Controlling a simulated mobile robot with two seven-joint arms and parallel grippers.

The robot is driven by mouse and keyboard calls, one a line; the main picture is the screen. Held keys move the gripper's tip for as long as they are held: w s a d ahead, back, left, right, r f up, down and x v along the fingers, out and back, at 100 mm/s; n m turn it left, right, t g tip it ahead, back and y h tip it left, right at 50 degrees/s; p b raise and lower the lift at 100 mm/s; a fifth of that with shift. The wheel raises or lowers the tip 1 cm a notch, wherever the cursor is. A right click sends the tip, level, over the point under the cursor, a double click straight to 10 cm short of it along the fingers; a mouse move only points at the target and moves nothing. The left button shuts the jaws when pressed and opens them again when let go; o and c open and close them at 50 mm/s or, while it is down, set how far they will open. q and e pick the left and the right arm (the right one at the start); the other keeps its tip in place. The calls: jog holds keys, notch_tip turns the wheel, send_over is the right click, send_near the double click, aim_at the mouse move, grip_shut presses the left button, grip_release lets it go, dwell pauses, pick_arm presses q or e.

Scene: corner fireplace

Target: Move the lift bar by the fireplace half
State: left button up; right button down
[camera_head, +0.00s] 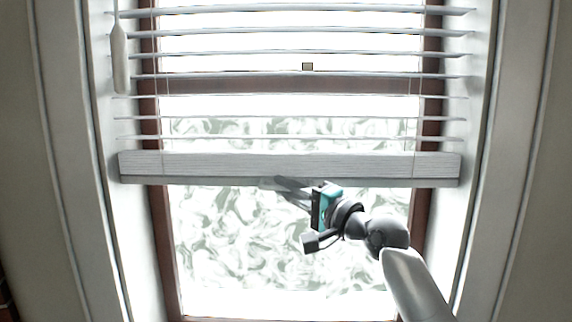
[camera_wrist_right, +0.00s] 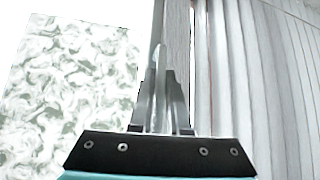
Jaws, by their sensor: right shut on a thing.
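The lift bar (camera_head: 220,165) is the wide pale bottom rail of a window blind, level across the window in the head view. It also shows in the right wrist view (camera_wrist_right: 178,40), running up between the fingers. In the wrist view, the right gripper's fingers (camera_wrist_right: 163,100) stand close on either side of the bar. The fingertips are partly hidden against the bar. My left gripper is in neither view.
The blind's slats (camera_head: 290,77) hang above the bar. A pale pull tassel (camera_head: 119,57) hangs at the upper left. A brown window frame (camera_head: 165,250) and white side walls (camera_head: 480,150) flank the opening. Bright patterned glass (camera_head: 240,240) shows below the bar.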

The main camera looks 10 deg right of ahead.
jog(key=shift+f+b, duration=0.35)
jog(key=shift+f, duration=1.2)
jog(key=c, duration=0.9)
grip_release()
jog(key=shift+r, duration=0.1)
jog(key=shift+d, duration=0.1)
jog(key=shift+v, duration=7.55)
